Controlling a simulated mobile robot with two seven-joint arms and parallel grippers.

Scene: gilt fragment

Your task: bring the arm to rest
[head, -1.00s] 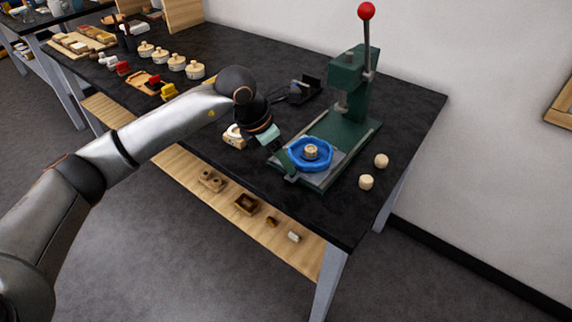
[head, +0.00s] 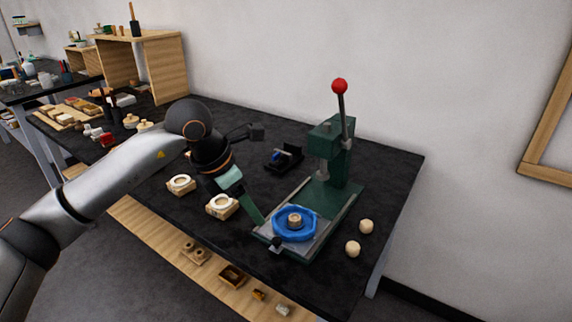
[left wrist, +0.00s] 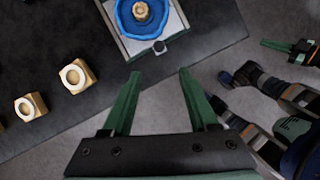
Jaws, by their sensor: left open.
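My left gripper (head: 254,211) is open and empty, beside the left side of the green press (head: 339,160) in the head view. In the left wrist view its two green fingers (left wrist: 159,74) are spread, with nothing between them. The blue ring-shaped holder (head: 280,233), with a small pale round piece (head: 294,220) in its middle, sits on the press's base. The holder (left wrist: 125,22) lies beyond the fingertips in the left wrist view. What looks like my right gripper (left wrist: 278,45) shows at the right edge there; its jaws are unclear.
Two pale wooden blocks with white rings (head: 222,207) (head: 181,184) stand left of the press. Two pale round pieces (head: 366,226) (head: 352,249) lie to its right. A small black device (head: 284,160) stands behind. A lower wooden shelf (head: 150,231) runs under the table's front edge.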

